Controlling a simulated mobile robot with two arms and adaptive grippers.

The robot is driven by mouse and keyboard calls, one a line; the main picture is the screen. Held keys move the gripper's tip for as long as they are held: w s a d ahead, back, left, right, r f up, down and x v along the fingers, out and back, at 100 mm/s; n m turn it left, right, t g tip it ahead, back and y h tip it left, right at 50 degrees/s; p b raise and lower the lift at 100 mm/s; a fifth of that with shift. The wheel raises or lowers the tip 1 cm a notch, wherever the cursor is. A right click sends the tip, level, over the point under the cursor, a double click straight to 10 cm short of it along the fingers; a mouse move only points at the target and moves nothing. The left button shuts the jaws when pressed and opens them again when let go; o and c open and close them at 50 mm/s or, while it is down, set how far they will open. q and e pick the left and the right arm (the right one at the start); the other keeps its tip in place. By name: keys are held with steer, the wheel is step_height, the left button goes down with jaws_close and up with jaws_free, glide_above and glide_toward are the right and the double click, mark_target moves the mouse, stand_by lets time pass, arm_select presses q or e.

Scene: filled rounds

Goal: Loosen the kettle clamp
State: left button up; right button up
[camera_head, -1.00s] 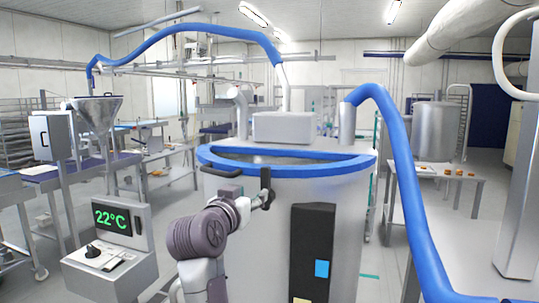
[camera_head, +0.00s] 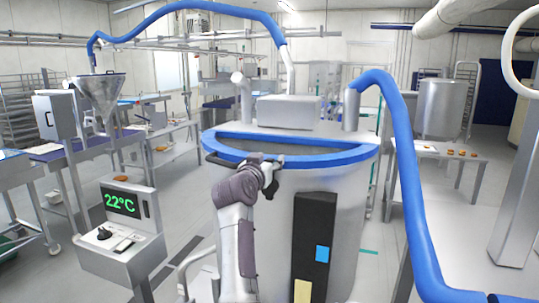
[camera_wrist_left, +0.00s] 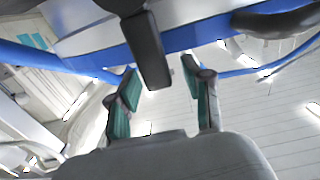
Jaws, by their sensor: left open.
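The kettle (camera_head: 345,215) is a big pale grey drum with a blue rim and a half-open top. Its clamp is a black lever at the front of the rim. In the head view my left gripper (camera_head: 271,180) is in front of the clamp and hides most of it. In the left wrist view the black clamp (camera_wrist_left: 148,50) hangs in front of the blue rim, its lower end between my open left fingers (camera_wrist_left: 161,80). It looks nearer the left finger; I cannot tell whether they touch. My right gripper is not in view.
A dark curved handle (camera_head: 222,161) sits on the rim left of the clamp. A control box (camera_head: 124,230) reading 22°C stands at left. A thick blue hose (camera_head: 405,175) runs down the right side. A black panel (camera_head: 313,245) is on the kettle's front.

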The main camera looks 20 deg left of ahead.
arm_select(q)
steer(key=shift+w, duration=0.3)
jaws_close()
steer(key=shift+a+f, duration=0.1)
